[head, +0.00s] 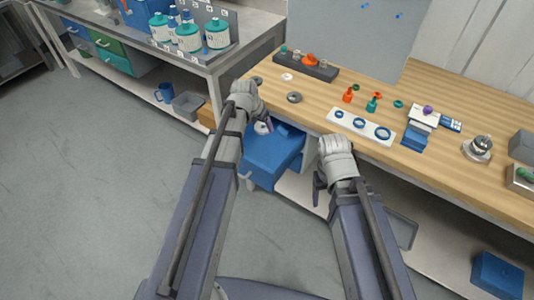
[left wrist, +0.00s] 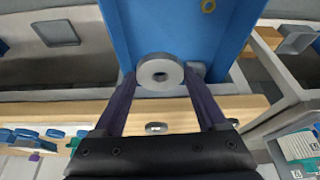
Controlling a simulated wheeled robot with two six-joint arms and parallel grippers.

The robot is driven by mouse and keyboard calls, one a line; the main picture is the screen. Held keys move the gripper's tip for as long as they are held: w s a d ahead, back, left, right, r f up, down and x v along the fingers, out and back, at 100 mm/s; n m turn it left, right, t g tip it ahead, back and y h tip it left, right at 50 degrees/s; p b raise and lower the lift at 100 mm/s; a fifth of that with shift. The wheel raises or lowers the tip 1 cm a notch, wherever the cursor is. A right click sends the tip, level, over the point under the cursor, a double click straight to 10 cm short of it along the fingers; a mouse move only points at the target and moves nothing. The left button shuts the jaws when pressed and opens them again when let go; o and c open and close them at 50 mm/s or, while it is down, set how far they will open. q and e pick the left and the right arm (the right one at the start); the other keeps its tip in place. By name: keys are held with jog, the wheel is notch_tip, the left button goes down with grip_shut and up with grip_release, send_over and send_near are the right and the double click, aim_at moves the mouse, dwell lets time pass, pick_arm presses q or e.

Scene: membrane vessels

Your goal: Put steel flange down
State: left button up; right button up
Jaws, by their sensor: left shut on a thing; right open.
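The steel flange (left wrist: 160,71), a grey ring with a dark centre hole, sits between the fingertips of my left gripper (left wrist: 161,82) in the left wrist view. In the head view the flange (head: 262,128) shows small and pale at my left gripper (head: 266,124), over the open blue drawer (head: 262,160) at the bench front. The drawer's blue inside (left wrist: 150,30) lies behind the flange in the wrist view. I cannot tell whether the flange touches it. My right gripper (head: 318,188) is open and empty, in front of the bench edge.
The wooden bench top (head: 455,165) carries a grey ring (head: 294,97), a white plate with blue rings (head: 360,126), small red and green parts, and a dark tray (head: 306,65). Bottles (head: 188,37) stand on the side bench.

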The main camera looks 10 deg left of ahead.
pick_arm(q)
jog(key=b, duration=0.8)
send_over(264, 163)
jog(key=s, duration=0.1)
notch_tip(264, 163, down, 10)
jog(key=shift+s+a+f+m, duration=0.2)
jog(key=shift+a+m, duration=0.1)
jog(key=shift+m, duration=0.1)
pick_arm(e)
notch_tip(264, 163, down, 10)
jog(key=shift+f, duration=0.15)
pick_arm(q)
notch_tip(264, 163, down, 6)
jog(key=b, duration=0.6)
jog(key=shift+f, duration=0.1)
pick_arm(e)
notch_tip(264, 163, down, 6)
jog(key=shift+f, duration=0.15)
pick_arm(q)
notch_tip(264, 163, down, 4)
jog(key=b, duration=0.4)
jog(key=shift+r, duration=0.2)
pick_arm(e)
notch_tip(264, 163, down, 4)
jog(key=shift+r, duration=0.15)
pick_arm(q)
jog(key=shift+f, duration=0.2)
jog(key=o, duration=1.6)
jog(key=shift+r, duration=0.1)
